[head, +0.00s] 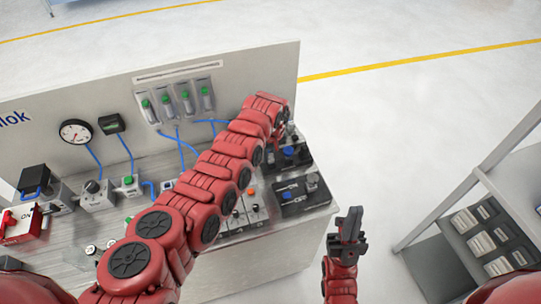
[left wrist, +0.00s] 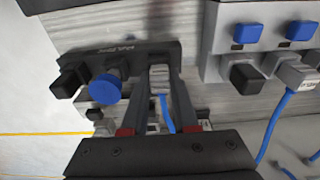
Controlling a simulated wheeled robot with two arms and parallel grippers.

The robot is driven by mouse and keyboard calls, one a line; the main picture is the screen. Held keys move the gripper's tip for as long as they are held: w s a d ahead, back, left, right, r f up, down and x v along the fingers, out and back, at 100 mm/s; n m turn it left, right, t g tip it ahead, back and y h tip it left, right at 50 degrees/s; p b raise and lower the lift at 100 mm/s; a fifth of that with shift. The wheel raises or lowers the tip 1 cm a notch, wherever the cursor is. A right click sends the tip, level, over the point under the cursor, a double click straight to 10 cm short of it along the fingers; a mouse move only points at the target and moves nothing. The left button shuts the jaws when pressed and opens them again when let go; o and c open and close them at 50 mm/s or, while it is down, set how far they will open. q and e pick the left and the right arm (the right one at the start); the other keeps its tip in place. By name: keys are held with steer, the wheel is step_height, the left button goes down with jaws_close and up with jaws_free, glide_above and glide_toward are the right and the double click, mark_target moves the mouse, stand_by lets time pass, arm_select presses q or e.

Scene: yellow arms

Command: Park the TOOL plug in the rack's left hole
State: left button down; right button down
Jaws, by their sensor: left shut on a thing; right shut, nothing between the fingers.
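In the left wrist view, my left gripper (left wrist: 160,74) is shut on a small grey plug (left wrist: 160,82), with a blue hose (left wrist: 166,112) showing below it between the fingers. The plug is at the edge of a dark block with white lettering (left wrist: 128,50), which may be the rack; I cannot tell whether the plug is in a hole. A black square knob (left wrist: 70,82) and a round blue knob (left wrist: 105,87) stand on or beside that block. In the head view my red arm hides the left gripper. My right gripper (head: 348,226) is shut and empty, right of the bench.
The bench (head: 262,236) carries a gauge (head: 76,132), green-topped flow tubes (head: 166,106) and blue hoses. Dark blocks (head: 303,193) sit at its right end. A shelf cart (head: 440,268) stands at right. Open floor lies between bench and cart.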

arm_select(q)
steer(key=shift+f, duration=0.15)
steer(key=c, duration=0.6)
jaws_free()
step_height(320, 180, up, 5)
steer(key=p, duration=0.2)
steer(key=shift+r+p, duration=0.2)
steer(key=shift+p, duration=0.1)
step_height(320, 180, up, 4)
steer(key=shift+f, duration=0.1)
